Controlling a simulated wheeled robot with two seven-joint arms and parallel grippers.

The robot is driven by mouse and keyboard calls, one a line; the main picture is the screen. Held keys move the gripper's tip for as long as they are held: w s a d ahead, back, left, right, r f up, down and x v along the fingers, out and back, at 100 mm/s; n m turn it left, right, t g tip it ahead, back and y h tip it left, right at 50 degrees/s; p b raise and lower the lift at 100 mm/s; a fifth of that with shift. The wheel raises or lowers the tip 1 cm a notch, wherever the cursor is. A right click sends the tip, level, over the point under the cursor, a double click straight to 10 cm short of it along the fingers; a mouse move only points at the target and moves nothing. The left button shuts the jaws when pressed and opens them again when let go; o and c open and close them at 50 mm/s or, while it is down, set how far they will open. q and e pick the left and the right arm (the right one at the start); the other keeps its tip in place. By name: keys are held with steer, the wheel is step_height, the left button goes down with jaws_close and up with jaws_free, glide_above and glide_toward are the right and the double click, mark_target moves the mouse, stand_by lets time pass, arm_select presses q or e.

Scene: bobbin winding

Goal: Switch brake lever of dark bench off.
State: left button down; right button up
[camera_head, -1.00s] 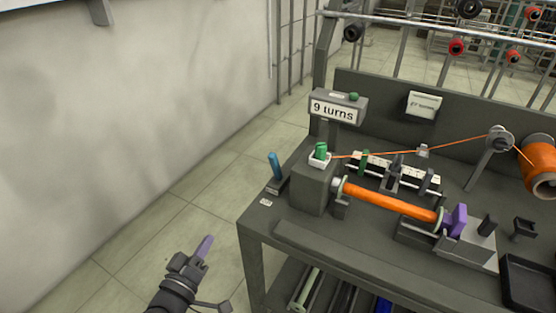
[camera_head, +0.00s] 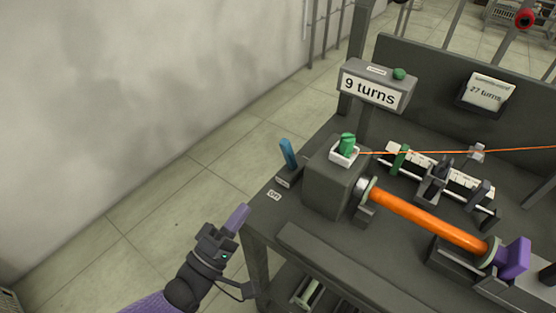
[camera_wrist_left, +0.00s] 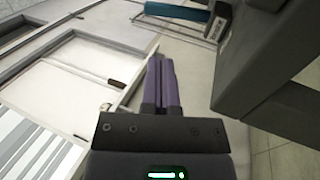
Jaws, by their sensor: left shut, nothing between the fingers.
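The dark bench (camera_head: 300,238) fills the right side of the head view. Its brake lever (camera_head: 288,153) has a blue handle on a dark base at the bench's left end. The handle leans up and to the left, away from the small OFF label (camera_head: 274,196). My left gripper (camera_head: 240,214) is shut and empty, left of the bench's near corner and below the lever in the picture, apart from both. In the left wrist view the closed purple fingers (camera_wrist_left: 161,80) point towards the blue handle (camera_wrist_left: 178,11), which lies beyond their tips. My right gripper is not in view.
A grey headstock (camera_head: 328,183) with a green knob (camera_head: 347,144) stands right of the lever. An orange spool (camera_head: 425,218) and thread are beside it. A "9 turns" display (camera_head: 371,90) rises behind. The floor between wall and bench is clear.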

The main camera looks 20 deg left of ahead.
mark_target(285, 152)
arm_select(q)
steer(key=b+x, duration=0.1)
steer(key=x, duration=1)
steer(key=shift+w, duration=0.2)
steer(key=shift+w+d+r, duration=0.15)
steer(key=shift+w+r, duration=0.05)
steer(key=shift+w, duration=0.1)
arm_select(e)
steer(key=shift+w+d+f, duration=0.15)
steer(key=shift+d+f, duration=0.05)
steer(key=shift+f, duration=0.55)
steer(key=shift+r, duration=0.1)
